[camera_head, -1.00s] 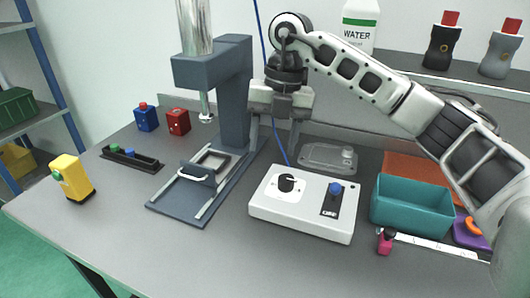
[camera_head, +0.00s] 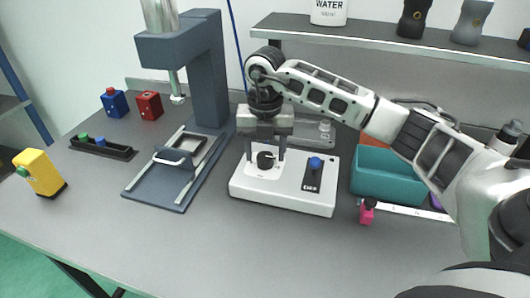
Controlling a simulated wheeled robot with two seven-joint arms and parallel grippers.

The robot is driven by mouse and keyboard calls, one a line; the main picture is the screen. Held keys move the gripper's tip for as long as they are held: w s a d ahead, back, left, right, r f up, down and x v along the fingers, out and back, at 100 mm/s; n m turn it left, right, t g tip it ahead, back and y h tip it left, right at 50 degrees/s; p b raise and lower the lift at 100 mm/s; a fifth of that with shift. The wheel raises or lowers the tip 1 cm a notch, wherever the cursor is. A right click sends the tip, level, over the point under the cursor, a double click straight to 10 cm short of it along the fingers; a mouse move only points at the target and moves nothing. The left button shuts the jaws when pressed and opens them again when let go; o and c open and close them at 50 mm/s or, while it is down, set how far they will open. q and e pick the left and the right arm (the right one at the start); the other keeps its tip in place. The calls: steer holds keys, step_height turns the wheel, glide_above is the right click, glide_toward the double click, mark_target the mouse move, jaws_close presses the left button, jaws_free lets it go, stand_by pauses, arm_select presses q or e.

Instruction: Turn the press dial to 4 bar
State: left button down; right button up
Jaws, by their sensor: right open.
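The press control box (camera_head: 284,196) is white and stands on the bench in the middle of the view. Its black dial (camera_head: 265,160) sits on a white plate on the left part of the box top. A blue knob (camera_head: 316,162) on a dark panel is on the right part. My right gripper (camera_head: 265,158) points down over the dial, open, with one finger on each side of it. I cannot tell whether the fingers touch the dial. The dial's scale marks are too small to read. My left gripper is not in view.
The press (camera_head: 208,75) with its sliding frame (camera_head: 150,195) stands left of the box. A teal bin (camera_head: 388,177) and a small pink item (camera_head: 367,212) are on the right. Red (camera_head: 149,106), blue (camera_head: 114,103) and yellow (camera_head: 40,173) blocks are on the left. The front bench is clear.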

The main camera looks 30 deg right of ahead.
steer(key=shift+f, duration=0.65)
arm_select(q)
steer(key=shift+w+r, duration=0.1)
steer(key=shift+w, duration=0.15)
arm_select(e)
steer(key=shift+f, duration=0.1)
steer(key=c, duration=1)
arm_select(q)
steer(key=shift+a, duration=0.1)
arm_select(e)
steer(key=shift+o, duration=0.2)
